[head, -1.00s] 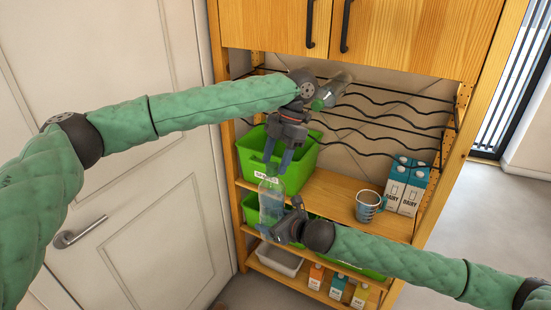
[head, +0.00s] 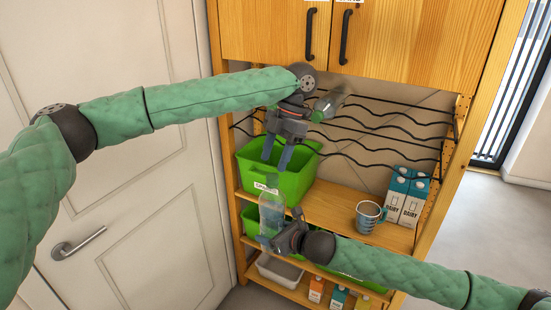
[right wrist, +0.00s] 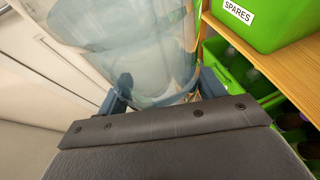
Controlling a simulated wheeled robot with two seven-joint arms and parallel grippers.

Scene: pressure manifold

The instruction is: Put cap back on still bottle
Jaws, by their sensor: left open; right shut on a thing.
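A clear, bluish bottle (head: 271,212) stands roughly upright in front of the shelves, held by my right gripper (head: 272,241). In the right wrist view the bottle (right wrist: 150,48) fills the space between the fingers of my right gripper (right wrist: 163,90), which is shut on it. My left gripper (head: 275,158) points down just above the bottle's top, fingers apart. I cannot make out a cap on the bottle's neck or between the left fingers; the area is small and see-through. Another bottle with a green cap (head: 317,116) lies on the wire rack behind my left gripper.
A green bin (head: 304,180) labelled SPARES stands on the shelf behind the bottle. A grey-blue mug (head: 367,216) and dairy cartons (head: 405,195) stand to the right. More green bins, a grey tray (head: 279,271) and small cartons (head: 338,297) are lower. A white door (head: 130,180) is left.

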